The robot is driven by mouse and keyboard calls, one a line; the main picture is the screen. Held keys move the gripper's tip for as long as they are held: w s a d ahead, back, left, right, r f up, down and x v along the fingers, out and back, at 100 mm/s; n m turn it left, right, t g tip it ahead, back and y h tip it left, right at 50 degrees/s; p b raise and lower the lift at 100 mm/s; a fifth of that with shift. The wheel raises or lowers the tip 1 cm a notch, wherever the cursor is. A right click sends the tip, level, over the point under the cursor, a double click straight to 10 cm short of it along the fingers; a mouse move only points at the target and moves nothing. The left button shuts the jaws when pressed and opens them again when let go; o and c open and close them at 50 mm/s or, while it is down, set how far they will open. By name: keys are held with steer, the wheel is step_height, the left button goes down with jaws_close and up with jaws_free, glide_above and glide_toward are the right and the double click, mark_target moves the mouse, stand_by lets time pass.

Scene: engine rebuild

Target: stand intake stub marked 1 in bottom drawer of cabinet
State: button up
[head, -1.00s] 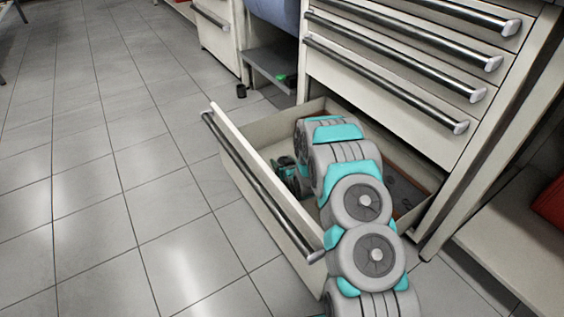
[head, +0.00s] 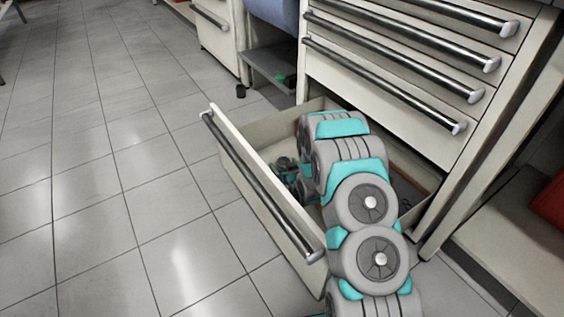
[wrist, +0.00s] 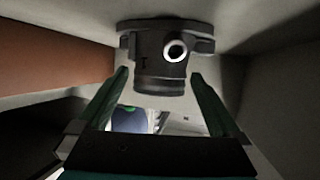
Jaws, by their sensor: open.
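The dark grey intake stub (wrist: 160,62) is in the wrist view, with a wide flange and a round side port; a faint mark like a 1 shows on its body. The wrist view looks upside down, so the flange seems to be the stub's lower end, near a pale surface. My gripper (wrist: 160,77) is open, with one finger on each side of the stub's narrow end; I cannot tell if they touch it. In the head view my gripper (head: 290,172) is down inside the open bottom drawer (head: 258,190) of the cabinet (head: 365,95); my arm hides much of the inside.
The drawer's front wall and handle (head: 255,180) stand out over the tiled floor, left of my arm. Closed drawers with bar handles rise above it. A shelf with a small green item (head: 280,77) is behind. The floor at left is clear.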

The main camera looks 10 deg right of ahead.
steer(key=v, duration=0.8)
steer(key=shift+p, duration=0.3)
